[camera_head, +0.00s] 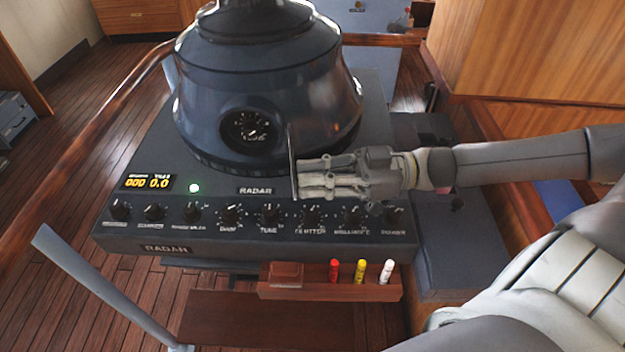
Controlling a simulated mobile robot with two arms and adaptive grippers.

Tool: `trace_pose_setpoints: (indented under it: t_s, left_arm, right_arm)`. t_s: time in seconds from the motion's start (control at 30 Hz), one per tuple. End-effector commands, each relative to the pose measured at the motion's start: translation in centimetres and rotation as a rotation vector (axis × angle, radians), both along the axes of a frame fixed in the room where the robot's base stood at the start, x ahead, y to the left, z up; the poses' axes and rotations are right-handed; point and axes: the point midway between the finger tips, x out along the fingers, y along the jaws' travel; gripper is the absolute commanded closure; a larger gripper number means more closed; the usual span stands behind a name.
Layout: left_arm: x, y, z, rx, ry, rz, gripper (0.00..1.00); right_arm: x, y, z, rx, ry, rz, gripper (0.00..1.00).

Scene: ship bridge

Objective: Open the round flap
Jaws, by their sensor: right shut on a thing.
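The round flap (291,150) shows almost edge-on as a thin dark plate. It stands out from the front of the dark radar housing (270,80), to the right of a round opening (247,126). A dial with pale markings shows inside that opening. My right gripper (300,179) reaches in from the right above the console, with its fingertips at the lower part of the flap, shut on it. The fingers hide part of the housing's lower edge. My left gripper is not in view.
The radar console (140,222) has a row of knobs below my right gripper, with a lit display (148,182) at the left. A wooden tray (275,290) with red, yellow and white markers hangs at the front. A wooden rail runs along the left.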

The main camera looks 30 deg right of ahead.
Motion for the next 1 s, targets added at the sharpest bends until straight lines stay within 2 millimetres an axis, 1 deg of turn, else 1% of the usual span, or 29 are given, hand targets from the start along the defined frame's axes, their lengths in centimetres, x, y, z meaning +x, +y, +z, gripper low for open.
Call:
trace_pose_setpoints:
  t_s: [0.3,0.33,0.5,0.83,1.0]
  left_arm:
    - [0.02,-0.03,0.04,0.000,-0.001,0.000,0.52]
    - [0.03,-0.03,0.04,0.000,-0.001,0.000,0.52]
    - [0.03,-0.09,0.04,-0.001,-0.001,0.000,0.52]
    - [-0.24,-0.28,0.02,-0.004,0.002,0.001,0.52]
    - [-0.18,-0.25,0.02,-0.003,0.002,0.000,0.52]
  right_arm:
    - [0.05,0.03,0.32,0.005,-0.004,0.002,1.00]
    - [0.06,0.04,0.33,0.005,-0.004,0.002,0.84]
    - [0.06,0.03,0.27,0.004,-0.004,0.001,0.63]
    - [0.01,-0.04,0.11,0.001,-0.002,0.000,0.62]
    - [-0.41,-0.80,-0.08,-0.004,0.004,0.004,0.62]
